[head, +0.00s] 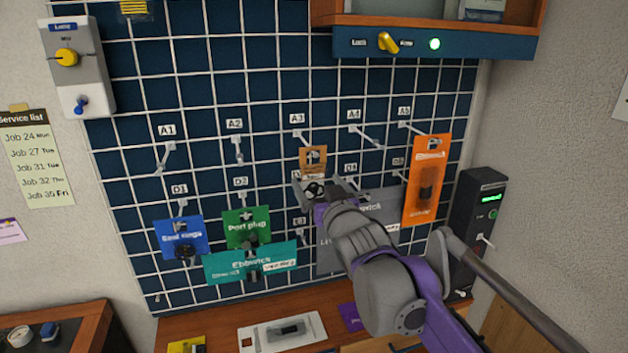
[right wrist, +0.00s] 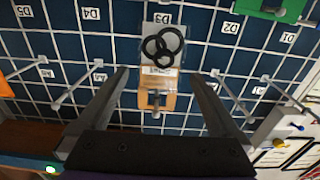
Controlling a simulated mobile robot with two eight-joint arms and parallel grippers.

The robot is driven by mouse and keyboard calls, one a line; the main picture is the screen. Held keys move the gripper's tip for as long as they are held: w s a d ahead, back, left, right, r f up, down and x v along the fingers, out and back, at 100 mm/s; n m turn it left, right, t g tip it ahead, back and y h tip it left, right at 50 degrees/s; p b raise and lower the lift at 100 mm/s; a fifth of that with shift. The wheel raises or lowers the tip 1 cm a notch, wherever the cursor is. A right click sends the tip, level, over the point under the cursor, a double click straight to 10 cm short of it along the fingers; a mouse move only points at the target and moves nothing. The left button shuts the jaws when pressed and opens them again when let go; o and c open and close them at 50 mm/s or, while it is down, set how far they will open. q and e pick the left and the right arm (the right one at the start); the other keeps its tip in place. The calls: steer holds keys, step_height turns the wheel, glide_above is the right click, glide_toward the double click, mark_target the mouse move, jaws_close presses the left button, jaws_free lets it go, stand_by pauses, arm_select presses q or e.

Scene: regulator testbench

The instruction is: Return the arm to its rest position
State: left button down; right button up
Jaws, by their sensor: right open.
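My right gripper (head: 322,192) is up at the pegboard in the head view, just in front of a small brown-topped packet (head: 313,156) below label A3. In the right wrist view the open fingers (right wrist: 160,78) stand on either side of this packet (right wrist: 157,90), with gaps to it. The packet holds several black rings and appears upside down there; it hangs on a hook. Nothing is held between the fingers. In the head view my gripper hides the packet's lower part. My left gripper is not in view.
The pegboard (head: 130,190) has bare hooks at A1, A2 and A4. An orange packet (head: 426,180) hangs at A5. Blue (head: 180,232), green (head: 246,222), teal (head: 225,266) and grey (head: 375,215) cards hang lower. A black box (head: 478,215) stands right; a shelf (head: 350,20) overhangs above.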

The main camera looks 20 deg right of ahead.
steer(key=s, duration=0.7)
steer(key=s+f+g, duration=0.6)
steer(key=s+f, duration=0.7)
steer(key=f, duration=0.4)
steer(key=s+f+g+p, duration=0.1)
steer(key=s+f+g, duration=0.5)
steer(key=s+f, duration=0.7)
step_height(320, 180, down, 5)
steer(key=shift+s+r+g+h, duration=0.1)
steer(key=shift+s+g+h, duration=0.2)
steer(key=shift+s, duration=0.1)
steer(key=shift+d, duration=0.15)
